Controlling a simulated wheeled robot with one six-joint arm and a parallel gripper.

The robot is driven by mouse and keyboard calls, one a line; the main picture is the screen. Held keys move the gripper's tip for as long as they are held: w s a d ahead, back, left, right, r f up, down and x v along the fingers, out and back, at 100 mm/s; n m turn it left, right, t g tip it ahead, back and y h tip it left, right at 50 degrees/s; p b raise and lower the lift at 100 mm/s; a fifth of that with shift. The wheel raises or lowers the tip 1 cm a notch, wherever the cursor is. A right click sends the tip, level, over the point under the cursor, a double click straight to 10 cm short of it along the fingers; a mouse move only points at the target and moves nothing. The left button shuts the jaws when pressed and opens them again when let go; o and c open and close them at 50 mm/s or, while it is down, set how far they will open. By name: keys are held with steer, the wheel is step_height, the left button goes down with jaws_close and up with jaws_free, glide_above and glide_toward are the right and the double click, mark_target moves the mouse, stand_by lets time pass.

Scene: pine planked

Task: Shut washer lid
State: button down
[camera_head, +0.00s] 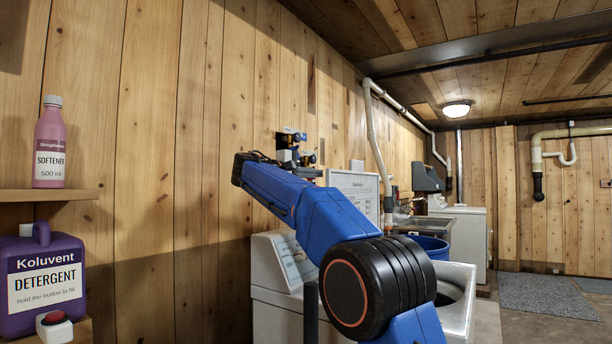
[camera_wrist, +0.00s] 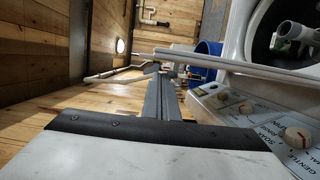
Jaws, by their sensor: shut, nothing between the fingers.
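The washer (camera_head: 455,325) is a white top-loader, partly hidden behind my arm in the head view. Its slanted control panel (camera_head: 283,262) is at the left, and its round tub opening shows at the right, uncovered. A pale upright panel with printing, which looks like the raised lid (camera_head: 352,186), stands behind my arm. In the wrist view the lid seems to show nearly edge-on as a thin white strip (camera_wrist: 245,66). My gripper (camera_wrist: 160,72) is shut and empty, close to the strip's left end; I cannot tell whether they touch. The control panel's knobs (camera_wrist: 298,138) are at the lower right.
A plank wall runs along the left. A purple detergent jug (camera_head: 43,280) and a pink softener bottle (camera_head: 50,143) stand on shelves there. A blue tub (camera_head: 432,249) and a sink (camera_head: 440,224) lie beyond the washer. Floor at the right is open, with a grey mat (camera_head: 545,294).

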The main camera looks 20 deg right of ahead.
steer(key=shift+s+d, duration=0.45)
steer(key=shift+s, duration=0.2)
